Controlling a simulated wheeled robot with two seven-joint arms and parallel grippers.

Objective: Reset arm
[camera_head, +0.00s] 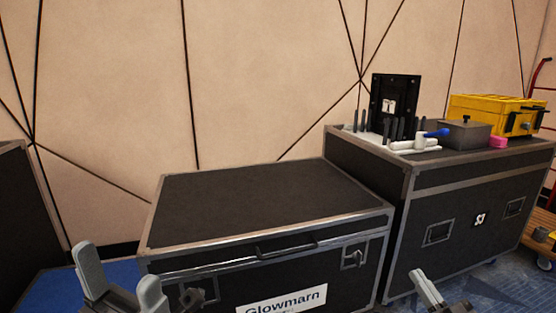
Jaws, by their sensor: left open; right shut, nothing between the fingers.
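My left gripper (120,285) is at the bottom left of the head view, in front of the left end of the low black flight case (262,205). Its two grey fingers stand apart with nothing between them. My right gripper (428,288) is at the bottom edge, right of centre, in front of the taller flight case (460,225). Its fingers are together and hold nothing. The rest of both arms is out of the picture.
On the taller case stand a black panel (395,97), a white tool with a blue end (420,142), a grey box (464,134), a pink item (498,142) and a yellow case (492,112). The low case's top is bare. A red-framed cart (541,75) stands far right.

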